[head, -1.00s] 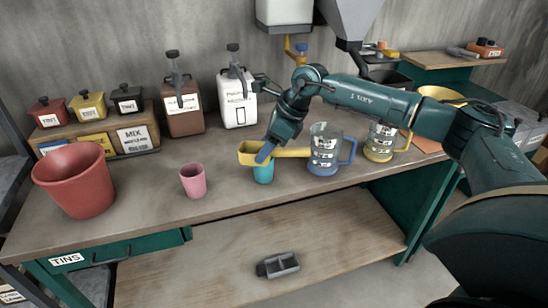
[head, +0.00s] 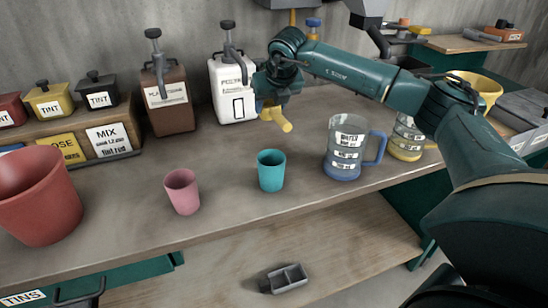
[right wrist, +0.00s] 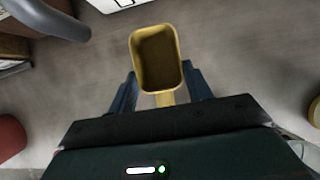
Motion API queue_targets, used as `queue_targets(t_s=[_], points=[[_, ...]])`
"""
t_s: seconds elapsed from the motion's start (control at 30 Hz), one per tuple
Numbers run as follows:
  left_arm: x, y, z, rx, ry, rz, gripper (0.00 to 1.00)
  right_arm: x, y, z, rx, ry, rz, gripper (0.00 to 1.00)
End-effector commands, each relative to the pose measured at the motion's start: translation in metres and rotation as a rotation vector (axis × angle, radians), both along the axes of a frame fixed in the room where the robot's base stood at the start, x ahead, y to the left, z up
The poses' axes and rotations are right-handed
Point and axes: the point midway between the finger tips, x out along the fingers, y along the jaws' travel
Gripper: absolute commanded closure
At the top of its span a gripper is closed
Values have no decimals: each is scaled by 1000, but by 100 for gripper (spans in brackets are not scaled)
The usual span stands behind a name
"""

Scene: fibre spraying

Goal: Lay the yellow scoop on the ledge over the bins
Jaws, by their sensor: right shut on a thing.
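My right gripper (head: 268,103) is shut on the yellow scoop (head: 275,118) and holds it towards the back of the bench, in front of the white pump jug (head: 234,90). In the head view, the gripper hides part of the scoop. In the right wrist view, the scoop (right wrist: 158,58) shows its open bowl, which looks empty, ahead of the two blue fingers (right wrist: 163,95); its handle runs back between them. My left gripper is not in view.
A teal cup (head: 271,171), a pink cup (head: 182,192), a measuring jug (head: 345,150) and a red bucket (head: 38,200) stand on the bench. A brown pump jug (head: 168,100) is at the back. A hopper (head: 367,8) hangs above. The bench front between the cups is clear.

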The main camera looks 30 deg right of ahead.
Motion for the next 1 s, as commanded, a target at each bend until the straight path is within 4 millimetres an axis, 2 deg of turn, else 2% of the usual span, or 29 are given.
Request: queue_targets(t_s=[0.1, 0.37, 0.6, 1.0], points=[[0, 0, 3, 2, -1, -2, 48, -1, -1, -22, -2, 5, 1, 74], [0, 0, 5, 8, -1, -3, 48, -1, 0, -52, -1, 4, 1, 74], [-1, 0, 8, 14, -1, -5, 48, -1, 0, -88, 0, 3, 1, 74], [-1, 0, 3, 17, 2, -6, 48, -1, 0, -97, 0, 2, 2, 74]])
